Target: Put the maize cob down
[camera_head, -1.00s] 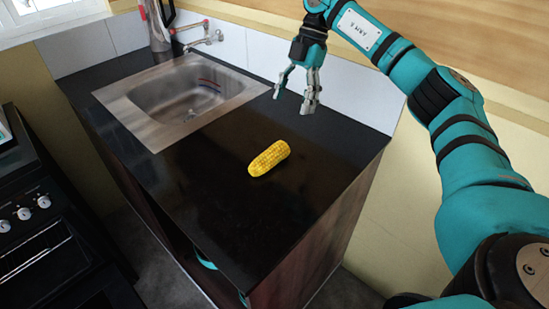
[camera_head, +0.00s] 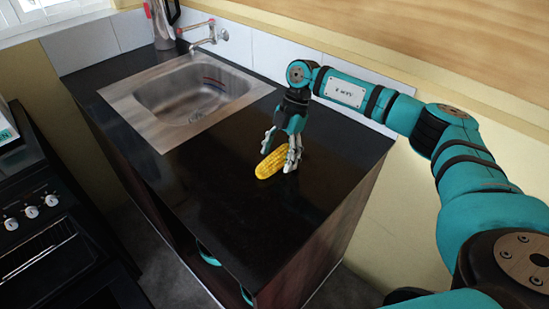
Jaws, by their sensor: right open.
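The yellow maize cob (camera_head: 271,164) lies on the black countertop (camera_head: 225,210), to the right of the sink. My right gripper (camera_head: 280,157) is directly over the cob, pointing down, with its fingers open around the cob's far end. The fingers partly hide that end, and I cannot tell whether they touch it. My left gripper is not in view.
A steel sink (camera_head: 117,98) is set into the counter at the back left, with a tap (camera_head: 208,36) on the wall behind it. A dark stove (camera_head: 45,250) stands at the left across a gap. The front of the countertop is clear.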

